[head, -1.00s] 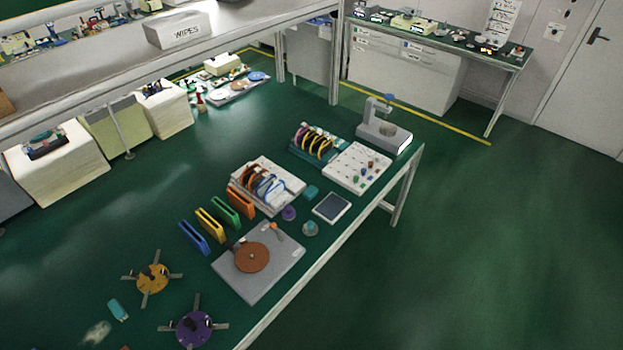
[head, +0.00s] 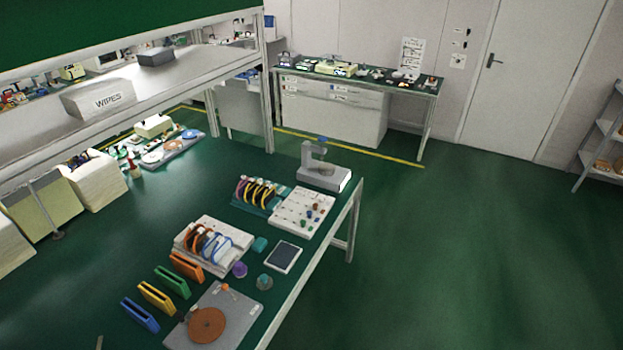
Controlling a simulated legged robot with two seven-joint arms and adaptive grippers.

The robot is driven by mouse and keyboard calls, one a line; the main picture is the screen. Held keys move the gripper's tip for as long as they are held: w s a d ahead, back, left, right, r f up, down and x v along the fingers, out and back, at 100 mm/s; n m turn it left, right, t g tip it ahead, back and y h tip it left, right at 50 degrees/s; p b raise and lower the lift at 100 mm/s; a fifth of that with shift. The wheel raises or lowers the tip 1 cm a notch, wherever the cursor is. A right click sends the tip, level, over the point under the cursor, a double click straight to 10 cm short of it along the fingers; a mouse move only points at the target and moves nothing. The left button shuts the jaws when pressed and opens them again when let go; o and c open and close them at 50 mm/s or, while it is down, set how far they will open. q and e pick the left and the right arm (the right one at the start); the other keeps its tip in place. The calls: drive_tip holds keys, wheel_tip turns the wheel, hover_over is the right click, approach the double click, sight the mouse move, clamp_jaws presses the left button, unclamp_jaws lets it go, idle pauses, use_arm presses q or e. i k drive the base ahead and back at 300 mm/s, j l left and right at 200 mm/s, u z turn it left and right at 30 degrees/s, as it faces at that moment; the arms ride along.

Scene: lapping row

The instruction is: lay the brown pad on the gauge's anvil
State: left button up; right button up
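The gauge (head: 323,172) is a grey C-shaped stand with a blue knob on top, upright at the far right corner of the green bench. I see no pad on it, but its anvil is too small to make out clearly. A flat brown disc (head: 207,325) with a small knob at its centre lies on a grey plate (head: 240,306) at the near end of the bench. Brown and blue curved pieces stand in a white rack (head: 213,245). I cannot tell for sure which brown thing is the pad. Neither gripper is in view.
A white board (head: 302,210) with small coloured pieces and a rack of yellow and purple rings (head: 258,192) stand before the gauge. A dark-faced tablet (head: 283,257) lies near the right edge. Coloured slotted holders (head: 157,298) line the left. Open floor lies right.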

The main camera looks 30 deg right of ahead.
sight(327, 167)
drive_tip(key=i+l+u, duration=0.15)
drive_tip(key=l+u, duration=0.15)
drive_tip(key=l, duration=0.35)
drive_tip(key=l+u, duration=0.35)
drive_tip(key=l, duration=0.25)
drive_tip(key=i, duration=0.05)
